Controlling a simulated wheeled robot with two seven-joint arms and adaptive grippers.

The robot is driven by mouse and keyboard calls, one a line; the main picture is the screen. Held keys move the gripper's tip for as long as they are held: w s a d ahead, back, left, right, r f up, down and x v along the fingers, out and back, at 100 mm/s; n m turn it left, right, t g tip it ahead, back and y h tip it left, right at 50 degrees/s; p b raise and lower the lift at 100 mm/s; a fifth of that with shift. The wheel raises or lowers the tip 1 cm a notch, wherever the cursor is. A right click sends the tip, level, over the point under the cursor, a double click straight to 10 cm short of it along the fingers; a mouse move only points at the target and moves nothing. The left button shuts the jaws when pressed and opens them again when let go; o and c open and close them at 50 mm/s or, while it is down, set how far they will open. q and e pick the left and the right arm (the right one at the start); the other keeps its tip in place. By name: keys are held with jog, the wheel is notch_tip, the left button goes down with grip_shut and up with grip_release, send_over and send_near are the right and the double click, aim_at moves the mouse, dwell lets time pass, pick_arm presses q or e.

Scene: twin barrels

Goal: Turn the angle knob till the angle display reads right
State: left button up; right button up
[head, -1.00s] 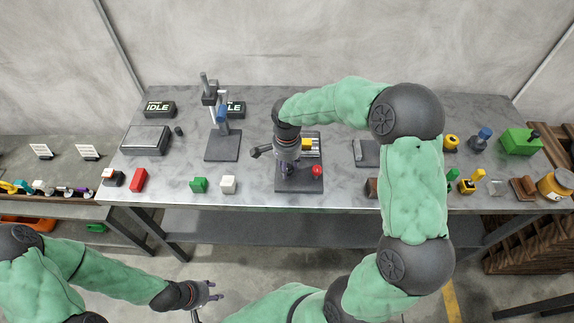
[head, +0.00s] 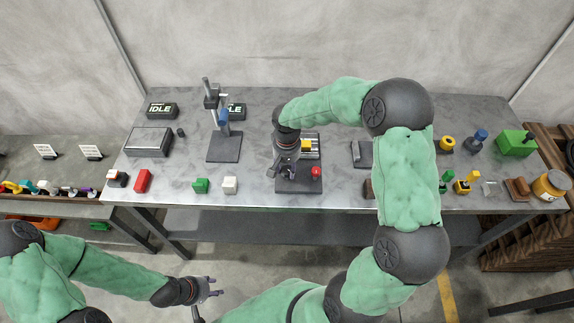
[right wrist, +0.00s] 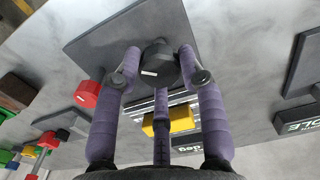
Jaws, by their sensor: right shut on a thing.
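The angle knob (right wrist: 160,66) is dark and round with a white mark on top, on a dark base plate (right wrist: 105,45). In the right wrist view, the fingers of my right gripper (right wrist: 158,62) are closed around it. In the head view my right gripper (head: 284,170) points down over the plate and hides the knob. A dark display strip (right wrist: 190,166) with the letters "deg" shows at the bottom of the wrist view; its number is hidden by the gripper. My left gripper (head: 210,288) is open and empty in front of the table, low down.
A red knob (head: 316,172) and a yellow block (head: 306,146) are on the same fixture, close to my right gripper. A stand (head: 224,146) with a blue part is to the left. Red, green and white blocks lie along the front edge.

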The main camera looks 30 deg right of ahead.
jog(key=n+p, duration=0.2)
jog(key=n, duration=0.4)
jog(key=n+p, duration=0.1)
jog(key=n, duration=0.2)
jog(key=shift+n+p, duration=1.1)
jog(key=shift+n, duration=1.2)
jog(key=shift+f, duration=0.1)
jog(key=o, duration=1.1)
jog(key=shift+o, duration=0.2)
